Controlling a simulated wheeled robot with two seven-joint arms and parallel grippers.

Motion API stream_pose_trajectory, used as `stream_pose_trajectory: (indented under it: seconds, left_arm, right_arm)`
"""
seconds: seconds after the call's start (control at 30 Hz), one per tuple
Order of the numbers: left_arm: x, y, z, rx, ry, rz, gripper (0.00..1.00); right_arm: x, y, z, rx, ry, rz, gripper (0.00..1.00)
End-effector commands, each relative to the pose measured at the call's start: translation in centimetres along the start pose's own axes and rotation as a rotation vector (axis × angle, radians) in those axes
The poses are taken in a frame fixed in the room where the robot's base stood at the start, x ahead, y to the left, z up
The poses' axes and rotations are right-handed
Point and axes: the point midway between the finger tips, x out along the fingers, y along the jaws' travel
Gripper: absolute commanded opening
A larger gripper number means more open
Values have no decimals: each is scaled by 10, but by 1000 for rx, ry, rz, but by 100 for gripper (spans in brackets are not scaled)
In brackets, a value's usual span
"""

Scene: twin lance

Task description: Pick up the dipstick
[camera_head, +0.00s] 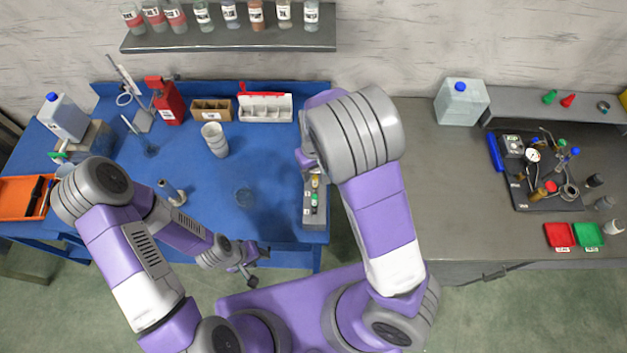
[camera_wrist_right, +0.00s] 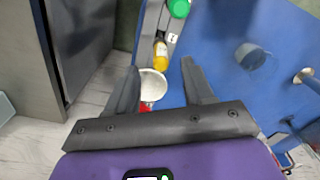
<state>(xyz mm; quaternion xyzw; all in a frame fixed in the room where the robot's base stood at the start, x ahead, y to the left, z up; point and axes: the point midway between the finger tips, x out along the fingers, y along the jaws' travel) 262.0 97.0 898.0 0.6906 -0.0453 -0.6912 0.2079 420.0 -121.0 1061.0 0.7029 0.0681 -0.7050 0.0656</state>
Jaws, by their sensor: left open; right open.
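I cannot tell for certain which thing is the dipstick. My left gripper (camera_head: 256,266) is open and empty in front of the blue table's front edge, well away from the rod. My right gripper (camera_wrist_right: 168,85) is open in the right wrist view; my arm hides most of it in the head view. A round white-topped thing (camera_wrist_right: 152,84) shows between its fingers, along with an orange-yellow vial (camera_wrist_right: 160,55). Nothing is seen gripped.
A grey rack (camera_head: 313,217) with small vials stands at the blue table's right edge. Stacked white cups (camera_head: 214,138), a red container (camera_head: 166,100) and a metal stand (camera_head: 172,192) are on the table.

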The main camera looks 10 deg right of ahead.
Motion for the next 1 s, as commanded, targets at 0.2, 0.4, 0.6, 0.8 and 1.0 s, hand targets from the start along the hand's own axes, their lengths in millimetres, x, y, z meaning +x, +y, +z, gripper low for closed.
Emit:
stream_pose_trajectory:
  seconds: [0.2,0.4,0.6,0.8,1.0]
  left_arm:
    - [2,-1,0,0,-1,0,43]
    - [2,-1,0,0,-1,0,43]
    - [2,-1,0,0,-1,0,43]
    - [2,-1,0,0,-1,0,43]
    - [2,-1,0,0,0,0,43]
  right_arm:
    - [27,0,2,0,-4,2,52]
    - [57,-1,2,-2,-3,2,52]
    - [67,-1,2,-2,1,2,52]
    - [66,-1,2,-3,1,2,44]
    - [66,-1,2,-3,1,2,14]
